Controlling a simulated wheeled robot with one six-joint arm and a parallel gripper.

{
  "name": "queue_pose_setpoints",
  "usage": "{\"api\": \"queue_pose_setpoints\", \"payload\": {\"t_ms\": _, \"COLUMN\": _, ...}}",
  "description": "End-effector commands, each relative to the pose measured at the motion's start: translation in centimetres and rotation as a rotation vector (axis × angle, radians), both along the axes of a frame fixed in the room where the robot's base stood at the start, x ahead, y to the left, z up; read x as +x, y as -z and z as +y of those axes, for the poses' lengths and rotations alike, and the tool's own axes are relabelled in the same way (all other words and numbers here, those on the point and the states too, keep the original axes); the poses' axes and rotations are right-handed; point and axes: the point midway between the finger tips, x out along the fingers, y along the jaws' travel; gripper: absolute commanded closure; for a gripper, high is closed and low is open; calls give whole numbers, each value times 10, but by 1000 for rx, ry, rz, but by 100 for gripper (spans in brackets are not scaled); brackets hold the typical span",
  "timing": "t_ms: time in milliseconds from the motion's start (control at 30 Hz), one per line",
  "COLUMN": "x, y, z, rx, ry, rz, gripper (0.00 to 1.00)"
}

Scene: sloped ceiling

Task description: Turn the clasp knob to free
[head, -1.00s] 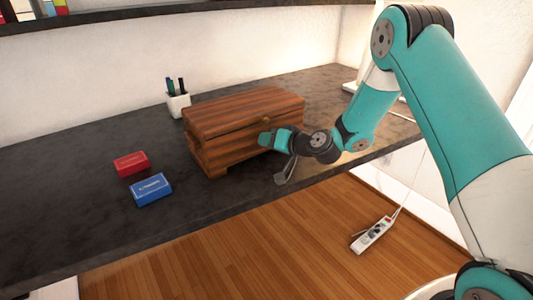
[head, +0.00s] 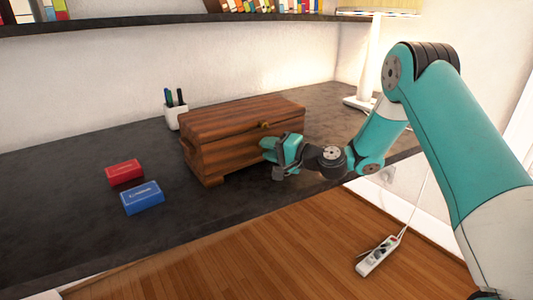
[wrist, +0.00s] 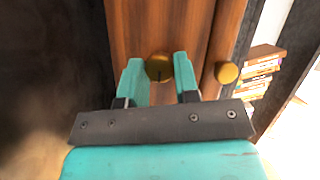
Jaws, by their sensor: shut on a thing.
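A brown wooden chest (head: 225,150) with its lid down stands on the dark desk. In the wrist view, a round brass clasp knob (wrist: 158,67) with a dark line across its face is on the chest's front. My gripper (wrist: 157,72) is shut on this knob, one finger on each side. A second brass knob (wrist: 226,72) sits on the lid edge; in the head view it shows (head: 264,124) above my gripper (head: 272,149). The clasp knob is hidden behind the gripper in the head view.
A red box (head: 125,172) and a blue box (head: 142,197) lie on the desk (head: 60,220) left of the chest. A white pen cup (head: 175,118) stands behind it, and a lamp (head: 370,65) at the back right. A power strip (head: 378,255) lies on the floor.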

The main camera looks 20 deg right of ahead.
Motion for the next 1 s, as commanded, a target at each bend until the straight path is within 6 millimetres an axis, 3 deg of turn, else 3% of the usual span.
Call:
{"api": "queue_pose_setpoints", "payload": {"t_ms": 567, "x": 0, "y": 0, "z": 1, "rx": 28, "ry": -2, "rz": 10, "gripper": 95}}
{"api": "queue_pose_setpoints", "payload": {"t_ms": 600, "x": 0, "y": 0, "z": 1, "rx": 28, "ry": -2, "rz": 10, "gripper": 62}}
{"api": "queue_pose_setpoints", "payload": {"t_ms": 667, "x": 0, "y": 0, "z": 1, "rx": 27, "ry": -2, "rz": 9, "gripper": 48}}
{"api": "queue_pose_setpoints", "payload": {"t_ms": 1000, "x": -2, "y": 0, "z": -2, "rx": 26, "ry": 1, "rz": 10, "gripper": 45}}
